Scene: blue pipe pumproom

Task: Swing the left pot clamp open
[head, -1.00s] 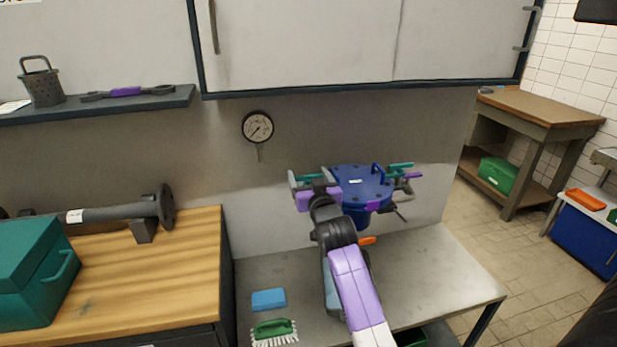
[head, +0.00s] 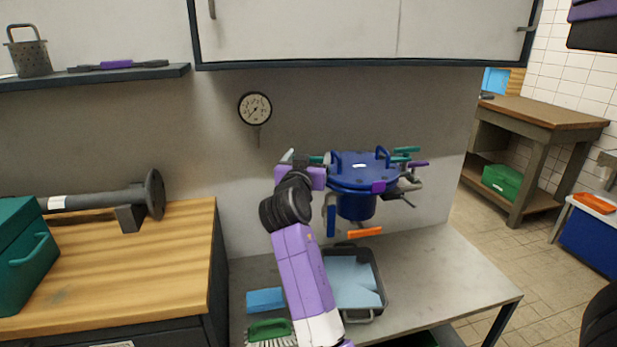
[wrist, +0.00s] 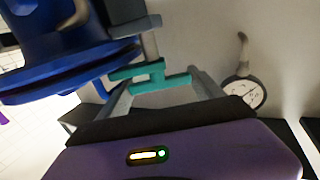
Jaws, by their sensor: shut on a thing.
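The blue pot (head: 356,203) with its blue lid (head: 362,170) and lid handles stands out from the back wall, over the bench. Its left clamp has a teal handle (head: 316,160), which also shows in the wrist view (wrist: 150,77). My gripper (head: 300,162) is at the pot's left side, shut on this teal handle; the wrist view shows the handle between its grey fingers (wrist: 162,80). A grey clamp arm (wrist: 150,42) runs from the handle towards the lid rim. My gripper partly hides the clamp in the head view. Another teal clamp handle (head: 405,151) is on the right.
A dark tray with blue contents (head: 378,272), a blue sponge (head: 264,300) and a green brush (head: 269,330) are on the grey bench (head: 450,270). An orange handle (head: 365,232) is below the pot. A gauge (head: 255,109) hangs on the wall. The bench's right part is clear.

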